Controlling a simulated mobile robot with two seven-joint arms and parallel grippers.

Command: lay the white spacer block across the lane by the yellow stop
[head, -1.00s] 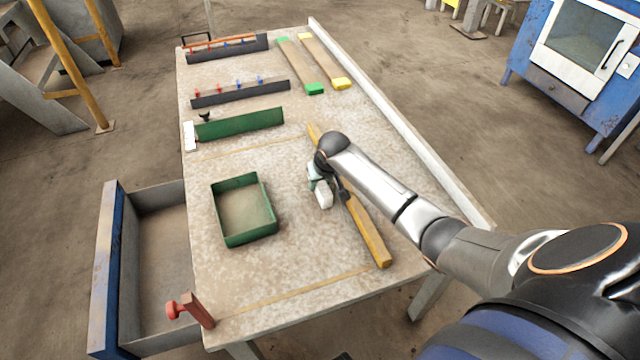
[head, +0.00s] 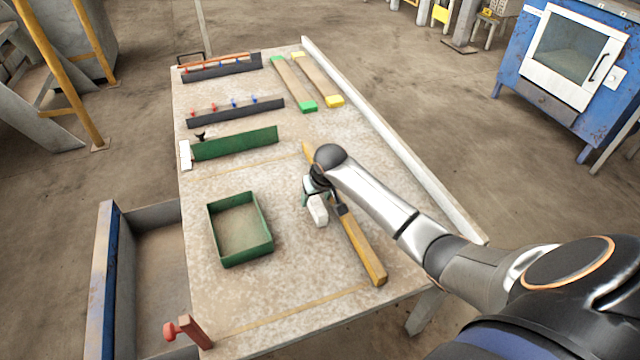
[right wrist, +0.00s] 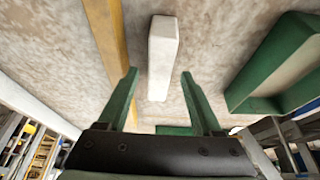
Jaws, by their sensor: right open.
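The white spacer block (head: 317,210) lies on the table just left of the yellow-brown bar, at my right gripper (head: 311,190). In the right wrist view the white block (right wrist: 162,50) lies ahead, lined up with the gap between the two green fingers of my right gripper (right wrist: 159,76). These fingers are apart, and I see no grip on the block. A yellow end piece (head: 334,101), perhaps the yellow stop, sits at the near end of a wooden strip at the back right. Which space is the lane is unclear. My left gripper is out of view.
The yellow-brown bar (head: 362,248) runs close beside the block. A green open tray (head: 262,246) stands to the left. A green panel (head: 235,143), another white piece (head: 185,155) and dark racks (head: 235,113) stand further back. A pale rail (head: 395,138) edges the right side.

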